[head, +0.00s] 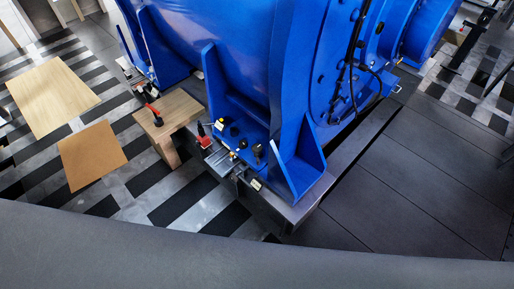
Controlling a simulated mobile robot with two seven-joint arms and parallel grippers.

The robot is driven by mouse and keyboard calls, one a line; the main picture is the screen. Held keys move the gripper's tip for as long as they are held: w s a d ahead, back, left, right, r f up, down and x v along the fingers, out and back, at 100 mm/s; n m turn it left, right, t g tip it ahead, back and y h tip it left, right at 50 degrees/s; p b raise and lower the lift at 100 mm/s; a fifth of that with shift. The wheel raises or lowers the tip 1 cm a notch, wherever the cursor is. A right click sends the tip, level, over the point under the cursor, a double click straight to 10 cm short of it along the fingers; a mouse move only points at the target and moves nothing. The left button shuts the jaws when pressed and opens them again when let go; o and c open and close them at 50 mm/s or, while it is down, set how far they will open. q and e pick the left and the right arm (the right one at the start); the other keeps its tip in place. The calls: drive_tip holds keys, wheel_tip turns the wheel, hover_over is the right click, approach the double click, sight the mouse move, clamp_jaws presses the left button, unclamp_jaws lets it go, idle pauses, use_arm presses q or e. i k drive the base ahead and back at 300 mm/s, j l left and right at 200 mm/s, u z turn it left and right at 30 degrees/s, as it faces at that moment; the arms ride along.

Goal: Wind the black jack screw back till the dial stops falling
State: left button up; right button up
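A large blue motor (235,50) stands with its ribbed blue foot (240,112) on a dark base rail (295,208). Small fittings cluster at the foot's near corner. A dark upright knob or bolt head (258,151) sits on the foot; I cannot tell whether it is the black jack screw. A small pale round piece (220,123) near the foot's left edge may be the dial; its face is too small to read. A red-and-black piece (205,140) stands beside it. Neither of my grippers is in view.
A wooden stool or block (178,104) with another red-and-black piece (153,115) on it stands left of the foot. Two tan boards (52,95) and (91,154) lie over the striped floor. Dark plates right of the base are clear.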

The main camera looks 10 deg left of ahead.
sight(257, 149)
drive_tip(key=i+j, duration=0.3)
drive_tip(key=i, duration=0.25)
drive_tip(key=i+j, duration=0.3)
drive_tip(key=i, duration=0.25)
drive_tip(key=l+z, duration=0.05)
